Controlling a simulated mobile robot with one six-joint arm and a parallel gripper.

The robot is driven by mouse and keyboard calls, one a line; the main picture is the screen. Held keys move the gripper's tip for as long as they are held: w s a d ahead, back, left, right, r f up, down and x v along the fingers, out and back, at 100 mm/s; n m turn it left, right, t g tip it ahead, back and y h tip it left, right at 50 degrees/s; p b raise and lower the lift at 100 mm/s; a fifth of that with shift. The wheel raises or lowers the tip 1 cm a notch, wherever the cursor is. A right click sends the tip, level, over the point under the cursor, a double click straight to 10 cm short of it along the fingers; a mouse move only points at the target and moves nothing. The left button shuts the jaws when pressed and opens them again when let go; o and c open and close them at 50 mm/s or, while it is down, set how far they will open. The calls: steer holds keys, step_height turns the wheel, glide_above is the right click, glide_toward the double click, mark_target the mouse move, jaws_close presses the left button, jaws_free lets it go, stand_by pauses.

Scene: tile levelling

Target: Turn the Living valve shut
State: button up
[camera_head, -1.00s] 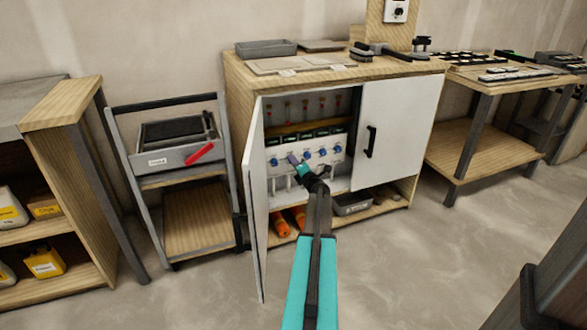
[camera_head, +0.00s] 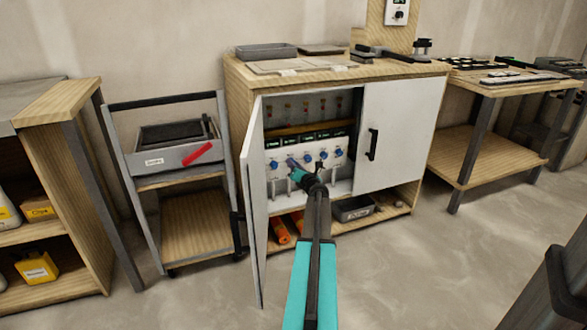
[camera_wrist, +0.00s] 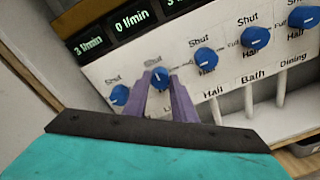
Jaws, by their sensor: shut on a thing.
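A white valve panel with a row of blue knobs sits inside the open cabinet (camera_head: 400,130). My gripper (camera_wrist: 160,82) is shut on the second knob from the left in the wrist view, with one purple finger on each side. This knob (camera_wrist: 159,75) has a label under it that is mostly hidden by a finger; only an "L" shows, which fits the Living valve (camera_head: 291,161). "Shut" is printed above it. I cannot tell how its pointer is turned. The display second from left (camera_wrist: 131,22) reads 0 l/min.
Other blue knobs stand close on both sides, such as the Hall knob (camera_wrist: 205,57) and the leftmost knob (camera_wrist: 119,95). The cabinet's left door (camera_head: 254,210) stands open beside my arm. A grey bin (camera_head: 354,210) is on the lower shelf. The floor in front is clear.

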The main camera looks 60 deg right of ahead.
steer(key=shift+w+a+f, duration=0.15)
steer(key=shift+w+a, duration=0.1)
steer(key=shift+a, duration=0.05)
steer(key=o, duration=1.1)
steer(key=shift+c, duration=0.2)
steer(key=shift+s+d, duration=0.1)
steer(key=shift+d, duration=0.05)
steer(key=shift+s, duration=0.2)
steer(key=p+v, duration=0.3)
steer(key=v, duration=1)
steer(key=shift+s, duration=0.15)
steer(key=shift+a, duration=0.25)
